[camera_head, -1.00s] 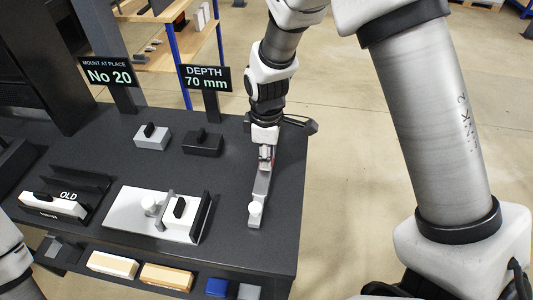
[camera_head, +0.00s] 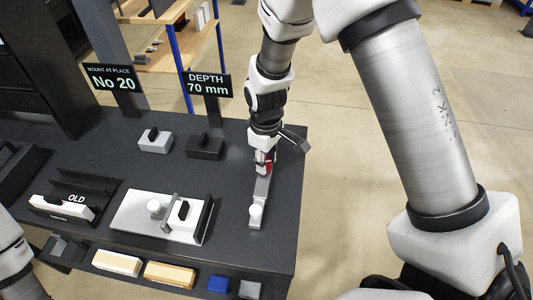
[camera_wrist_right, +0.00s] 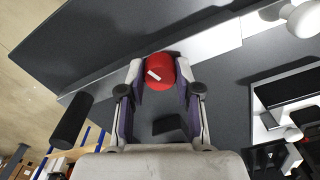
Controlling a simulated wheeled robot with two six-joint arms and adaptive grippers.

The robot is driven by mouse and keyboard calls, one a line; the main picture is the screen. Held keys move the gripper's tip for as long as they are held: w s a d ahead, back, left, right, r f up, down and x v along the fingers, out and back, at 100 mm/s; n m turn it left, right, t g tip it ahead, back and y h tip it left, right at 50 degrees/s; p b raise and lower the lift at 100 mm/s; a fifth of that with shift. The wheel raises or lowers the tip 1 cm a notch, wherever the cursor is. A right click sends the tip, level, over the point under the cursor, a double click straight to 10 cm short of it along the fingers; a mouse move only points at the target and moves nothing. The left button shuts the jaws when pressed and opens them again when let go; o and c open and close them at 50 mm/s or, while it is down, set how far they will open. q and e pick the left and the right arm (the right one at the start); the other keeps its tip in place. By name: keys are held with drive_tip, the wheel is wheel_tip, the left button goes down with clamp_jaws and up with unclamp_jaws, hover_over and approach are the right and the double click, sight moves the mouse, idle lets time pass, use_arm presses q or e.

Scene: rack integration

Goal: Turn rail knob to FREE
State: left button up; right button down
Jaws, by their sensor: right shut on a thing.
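A red knob (camera_wrist_right: 158,72) with a white mark on its top shows in the right wrist view, at the end of a light grey rail (camera_wrist_right: 213,41). My right gripper (camera_wrist_right: 160,76) is shut on the red knob, with one finger on each side of it. In the head view the rail (camera_head: 262,189) lies near the table's right edge, with a white round knob (camera_head: 256,211) at its near end. The red knob (camera_head: 269,167) is partly hidden there by my right gripper (camera_head: 264,163). My left gripper is out of view; only part of my left arm shows at the left edge.
A light plate (camera_head: 133,208) with a white block and black handle stands left of the rail. A grey block (camera_head: 155,141) and a black block (camera_head: 205,147) sit farther back. Signs read "No 20" (camera_head: 112,77) and "DEPTH 70 mm" (camera_head: 209,85).

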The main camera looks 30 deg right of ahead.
drive_tip(key=m+p, duration=0.4)
drive_tip(key=m, duration=0.2)
drive_tip(key=shift+w+r, duration=0.1)
drive_tip(key=shift+r, duration=0.05)
drive_tip(key=m+p, duration=0.2)
drive_tip(key=m, duration=0.2)
drive_tip(key=shift+m, duration=0.4)
drive_tip(key=shift+m+p, duration=0.65)
drive_tip(key=shift+m, duration=0.45)
drive_tip(key=shift+f, duration=0.2)
drive_tip(key=c, duration=0.9)
unclamp_jaws()
drive_tip(key=shift+c, duration=0.2)
drive_tip(key=shift+o, duration=0.8)
drive_tip(key=shift+w+d+f, duration=0.1)
drive_tip(key=shift+w+d, duration=0.05)
